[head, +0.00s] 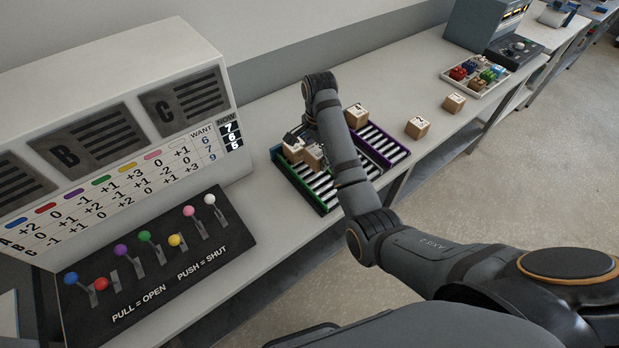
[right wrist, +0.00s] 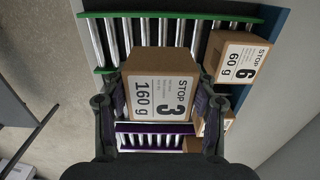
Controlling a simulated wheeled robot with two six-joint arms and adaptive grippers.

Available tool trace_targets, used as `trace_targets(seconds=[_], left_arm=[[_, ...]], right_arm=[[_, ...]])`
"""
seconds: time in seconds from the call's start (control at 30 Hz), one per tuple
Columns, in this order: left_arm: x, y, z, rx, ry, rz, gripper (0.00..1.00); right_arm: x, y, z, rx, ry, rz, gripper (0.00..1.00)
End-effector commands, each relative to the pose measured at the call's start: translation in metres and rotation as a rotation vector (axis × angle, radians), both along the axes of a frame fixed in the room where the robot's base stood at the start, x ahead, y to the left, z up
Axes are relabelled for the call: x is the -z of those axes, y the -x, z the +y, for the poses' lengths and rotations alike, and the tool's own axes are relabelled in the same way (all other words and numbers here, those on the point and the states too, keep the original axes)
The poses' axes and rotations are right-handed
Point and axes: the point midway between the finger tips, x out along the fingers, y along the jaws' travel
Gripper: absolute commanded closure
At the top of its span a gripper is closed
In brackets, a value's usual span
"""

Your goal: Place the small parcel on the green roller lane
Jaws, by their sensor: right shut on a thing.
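My right gripper (right wrist: 161,98) is shut on a cardboard parcel (right wrist: 158,85) marked STOP 3, 160 g. In the head view the held parcel (head: 314,157) is at the green roller lane (head: 319,186); I cannot tell whether it touches the rollers. In the right wrist view the green lane's outer rail (right wrist: 170,15) runs beyond the parcel. A second parcel (right wrist: 236,62), marked STOP 6, 60 g, sits on the green lane beside the held one, at the blue end. My right forearm hides part of the lanes. My left gripper is not in view.
The purple roller lane (head: 386,147) lies alongside, with a parcel (head: 357,114) at its far end. Two parcels, one nearer (head: 417,128) and one farther (head: 453,102), stand on the table. A lever panel (head: 152,262) is at left. A sorting tray (head: 476,74) stands farther back.

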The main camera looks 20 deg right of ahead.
Motion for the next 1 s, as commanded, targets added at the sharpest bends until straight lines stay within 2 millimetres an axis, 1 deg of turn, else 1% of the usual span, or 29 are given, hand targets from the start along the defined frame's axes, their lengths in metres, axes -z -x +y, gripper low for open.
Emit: trace_targets(seconds=[0.03,0.1,0.13,0.33,0.4,0.53,0.6,0.97,1.0], left_arm=[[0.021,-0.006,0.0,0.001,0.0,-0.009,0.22],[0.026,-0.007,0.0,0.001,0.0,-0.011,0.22],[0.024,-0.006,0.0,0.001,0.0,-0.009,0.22],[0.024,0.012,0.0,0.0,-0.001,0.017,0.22],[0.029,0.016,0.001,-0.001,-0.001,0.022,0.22],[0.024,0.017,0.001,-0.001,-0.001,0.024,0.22],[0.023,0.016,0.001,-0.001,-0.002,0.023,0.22],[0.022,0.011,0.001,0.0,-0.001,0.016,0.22],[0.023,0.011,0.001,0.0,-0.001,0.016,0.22]], right_arm=[[0.016,-0.005,0.004,-0.001,0.0,-0.003,0.79],[0.019,-0.01,0.007,-0.001,0.0,-0.002,0.79],[0.019,-0.012,0.009,-0.001,0.001,-0.001,0.79],[0.023,-0.016,0.013,0.001,0.001,-0.001,0.79],[0.03,-0.019,0.016,0.0,0.001,-0.001,0.79],[0.05,-0.019,0.016,0.001,0.001,0.003,0.79],[0.056,-0.02,0.016,0.001,0.001,0.0,0.79],[0.062,-0.019,0.016,0.001,0.001,0.0,0.79],[0.062,-0.019,0.016,0.001,0.001,0.0,0.38]])
